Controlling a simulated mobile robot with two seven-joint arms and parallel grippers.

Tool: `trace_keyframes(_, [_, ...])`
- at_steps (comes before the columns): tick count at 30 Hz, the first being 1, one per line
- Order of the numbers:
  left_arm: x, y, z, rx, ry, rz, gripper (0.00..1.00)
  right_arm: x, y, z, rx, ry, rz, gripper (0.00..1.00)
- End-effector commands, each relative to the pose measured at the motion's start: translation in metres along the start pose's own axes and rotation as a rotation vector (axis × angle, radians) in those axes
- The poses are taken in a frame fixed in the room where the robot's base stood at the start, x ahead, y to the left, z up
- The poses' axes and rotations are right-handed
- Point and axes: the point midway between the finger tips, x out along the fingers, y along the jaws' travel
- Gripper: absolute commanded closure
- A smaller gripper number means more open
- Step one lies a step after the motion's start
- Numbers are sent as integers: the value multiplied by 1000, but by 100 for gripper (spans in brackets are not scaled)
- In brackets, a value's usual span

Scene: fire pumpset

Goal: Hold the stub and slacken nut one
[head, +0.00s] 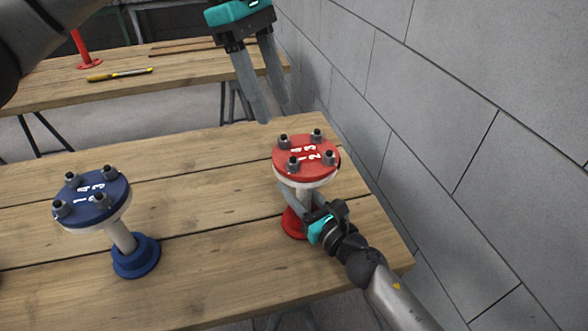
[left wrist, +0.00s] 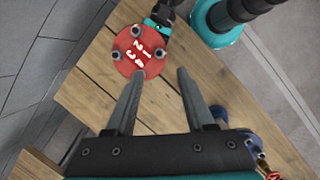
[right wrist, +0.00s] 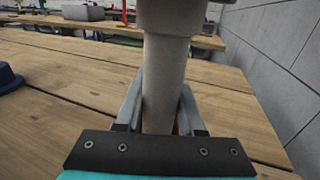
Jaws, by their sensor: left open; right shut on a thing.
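The red stub has a numbered red top flange (head: 306,157) carrying several dark nuts with bolts, a grey pipe (right wrist: 164,85) and a red foot (head: 292,222) on the table. My right gripper (head: 300,201) is shut on the pipe, below the flange, from the front right. My left gripper (head: 274,113) is open and empty, pointing down, above and behind the flange. In the left wrist view the red flange (left wrist: 137,53) lies beyond the left fingertips (left wrist: 160,72), none touching it. Which nut is number one I cannot tell surely.
A blue stub (head: 92,196) with several nuts stands on the same wooden table (head: 200,195) to the left. A grey block wall (head: 440,130) runs close along the right. Behind, another table holds a yellow-handled tool (head: 120,74) and a red part (head: 83,52).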

Motion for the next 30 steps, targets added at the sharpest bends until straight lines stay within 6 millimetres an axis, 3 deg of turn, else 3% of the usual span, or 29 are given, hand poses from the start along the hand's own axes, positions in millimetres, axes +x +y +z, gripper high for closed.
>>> trace_keyframes(9, [-14,3,35,467,227,-73,46,0,0,-1,0,1,1,100])
trace_keyframes(15, [-13,3,40,573,281,-102,46,0,0,-1,0,1,1,100])
trace_keyframes(20, [8,2,33,576,280,-106,46,0,0,-1,0,1,0,100])
trace_keyframes(30, [72,1,14,573,278,-104,46,0,0,-1,0,1,1,100])
